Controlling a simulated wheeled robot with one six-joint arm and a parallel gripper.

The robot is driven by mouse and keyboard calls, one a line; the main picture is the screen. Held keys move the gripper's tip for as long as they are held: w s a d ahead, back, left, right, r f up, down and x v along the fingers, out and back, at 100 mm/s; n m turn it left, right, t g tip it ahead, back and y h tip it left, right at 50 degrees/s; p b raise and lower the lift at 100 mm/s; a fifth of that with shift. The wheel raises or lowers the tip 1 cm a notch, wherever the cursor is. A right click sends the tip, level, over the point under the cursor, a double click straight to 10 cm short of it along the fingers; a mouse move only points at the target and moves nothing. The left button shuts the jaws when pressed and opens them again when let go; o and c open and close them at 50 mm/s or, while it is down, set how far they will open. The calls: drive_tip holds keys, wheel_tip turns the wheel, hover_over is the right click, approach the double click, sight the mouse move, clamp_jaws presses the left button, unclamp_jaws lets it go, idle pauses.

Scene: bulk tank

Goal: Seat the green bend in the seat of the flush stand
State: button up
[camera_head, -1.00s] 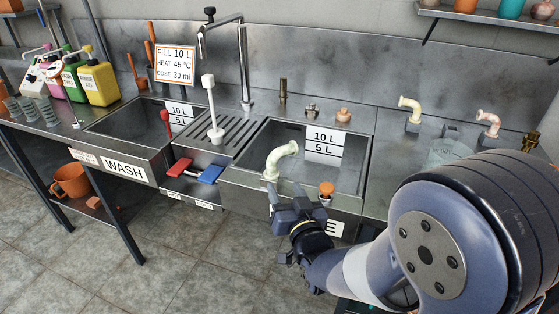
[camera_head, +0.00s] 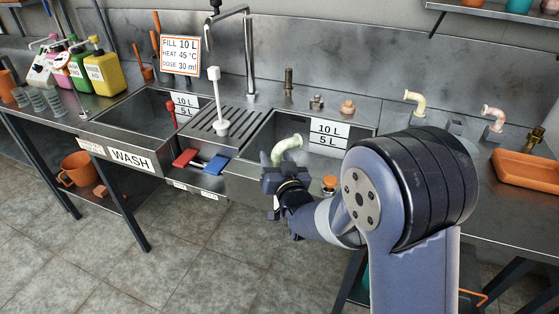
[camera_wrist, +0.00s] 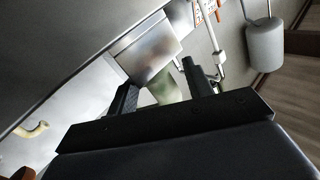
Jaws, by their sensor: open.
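The pale green bend (camera_head: 287,147) shows over the near part of the right-hand sink, just beyond my gripper (camera_head: 276,164). In the wrist view the green bend (camera_wrist: 165,88) lies between the two dark fingers of my gripper (camera_wrist: 160,90). My gripper is open around it; whether a finger touches it I cannot tell. The bend's lower end is hidden by the gripper. A small grey block (camera_head: 454,128) stands on the right counter, partly hidden by my arm; I cannot tell whether it is the flush stand.
A cream bend (camera_head: 415,102) and a pink bend (camera_head: 492,118) stand on the right counter. An orange tray (camera_head: 527,172) lies at its right. An orange-topped plug (camera_head: 329,183) is by the sink's front edge. A tall tap (camera_head: 250,60) rises behind the sink.

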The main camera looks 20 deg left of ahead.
drive_tip(key=shift+c, duration=0.5)
clamp_jaws()
